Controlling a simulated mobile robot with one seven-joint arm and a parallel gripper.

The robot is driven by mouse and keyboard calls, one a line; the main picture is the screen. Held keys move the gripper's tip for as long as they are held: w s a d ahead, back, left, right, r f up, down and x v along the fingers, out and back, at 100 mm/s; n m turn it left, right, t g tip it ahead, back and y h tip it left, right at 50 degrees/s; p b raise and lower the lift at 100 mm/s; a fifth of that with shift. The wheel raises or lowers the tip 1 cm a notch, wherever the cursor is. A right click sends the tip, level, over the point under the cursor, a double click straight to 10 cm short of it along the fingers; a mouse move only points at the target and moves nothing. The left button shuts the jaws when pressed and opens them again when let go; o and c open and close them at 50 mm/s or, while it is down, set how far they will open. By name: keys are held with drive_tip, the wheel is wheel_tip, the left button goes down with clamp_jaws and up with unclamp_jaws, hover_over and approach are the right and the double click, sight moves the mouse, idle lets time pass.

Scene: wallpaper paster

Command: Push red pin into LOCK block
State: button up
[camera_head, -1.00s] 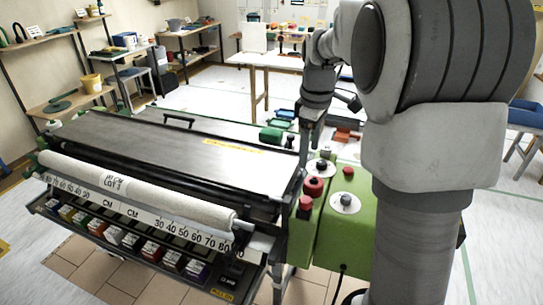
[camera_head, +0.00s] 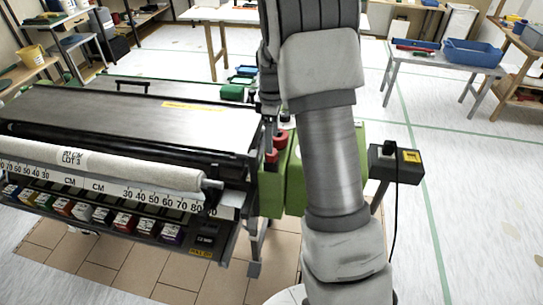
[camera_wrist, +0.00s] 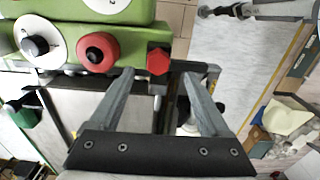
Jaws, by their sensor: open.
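A red hexagonal knob (camera_wrist: 158,61), which may be the red pin, sticks out from the end of a green panel (camera_wrist: 130,37) in the wrist view. My gripper (camera_wrist: 160,73) is open, its two fingers on either side of this knob in the picture. I cannot tell how far the tips are from it, and nothing is held. A round red knob (camera_wrist: 97,48) sits beside it on the panel. In the head view two red parts (camera_head: 280,139) show at the machine's right end; my arm hides much of the panel. No LOCK lettering is legible.
A black knob (camera_wrist: 36,46) on a white disc is on the panel. The pasting machine (camera_head: 150,120) with its white paper roll (camera_head: 100,168) fills the left. A black box (camera_head: 396,160) stands right of my arm. Open floor lies further right, before a table with a blue bin (camera_head: 472,52).

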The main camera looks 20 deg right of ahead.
sight(272, 159)
drive_tip(key=shift+w+f, duration=0.15)
drive_tip(key=shift+f, duration=2.8)
clamp_jaws()
